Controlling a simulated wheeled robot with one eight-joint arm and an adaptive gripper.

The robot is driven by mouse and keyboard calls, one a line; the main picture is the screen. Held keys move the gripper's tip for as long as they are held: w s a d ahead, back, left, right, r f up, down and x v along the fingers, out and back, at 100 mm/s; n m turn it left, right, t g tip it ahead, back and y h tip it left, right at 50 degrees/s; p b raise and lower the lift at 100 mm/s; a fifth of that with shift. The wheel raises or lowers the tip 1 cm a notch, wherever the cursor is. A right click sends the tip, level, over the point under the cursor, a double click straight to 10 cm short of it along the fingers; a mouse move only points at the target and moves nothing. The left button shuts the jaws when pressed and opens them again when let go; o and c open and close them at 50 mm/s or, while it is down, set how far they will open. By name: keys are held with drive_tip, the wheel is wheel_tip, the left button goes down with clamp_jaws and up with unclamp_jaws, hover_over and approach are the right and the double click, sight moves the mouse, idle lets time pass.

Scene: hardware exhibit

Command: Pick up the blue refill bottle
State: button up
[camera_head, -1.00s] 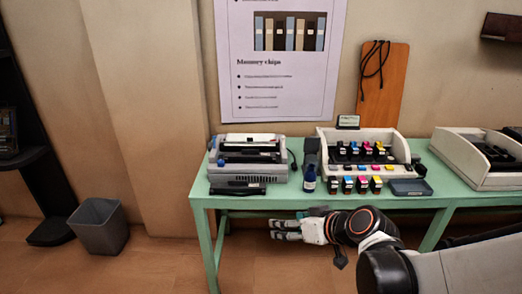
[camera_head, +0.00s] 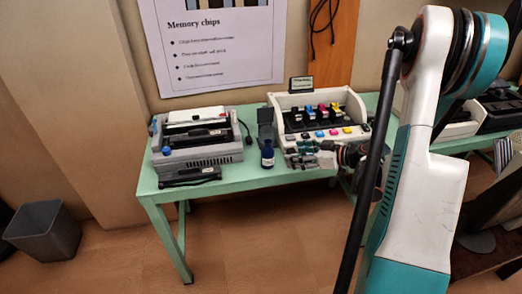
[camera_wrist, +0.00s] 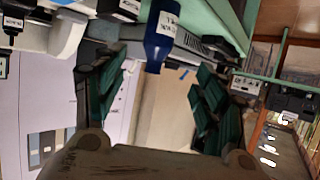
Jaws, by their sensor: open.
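The small blue refill bottle (camera_head: 267,154) with a white label stands upright near the front edge of the green table (camera_head: 230,178). In the wrist view the blue bottle (camera_wrist: 161,38) shows at the top, ahead of and between the finger lines, with its upper end cut off by the frame. My gripper (camera_head: 299,154) is just right of the bottle in the head view, in front of the cartridge holder. In the wrist view my gripper (camera_wrist: 155,85) has its two dark green fingers spread wide, with nothing between them.
A grey printer (camera_head: 197,140) stands left of the bottle, with a black cartridge (camera_head: 190,176) before it. A dark upright block (camera_head: 265,132) is close behind the bottle. The white cartridge holder (camera_head: 285,103) is to the right. A grey bin (camera_head: 43,232) stands on the floor.

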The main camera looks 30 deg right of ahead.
sight(273, 153)
drive_tip(key=b+x, duration=0.2)
drive_tip(key=x, duration=0.6)
drive_tip(key=shift+w+f, duration=0.2)
drive_tip(key=shift+w, duration=0.05)
drive_tip(key=b+x, duration=0.3)
drive_tip(key=x, duration=0.2)
drive_tip(key=shift+f, duration=0.2)
drive_tip(key=shift+r, duration=0.1)
drive_tip(key=c, duration=1.2)
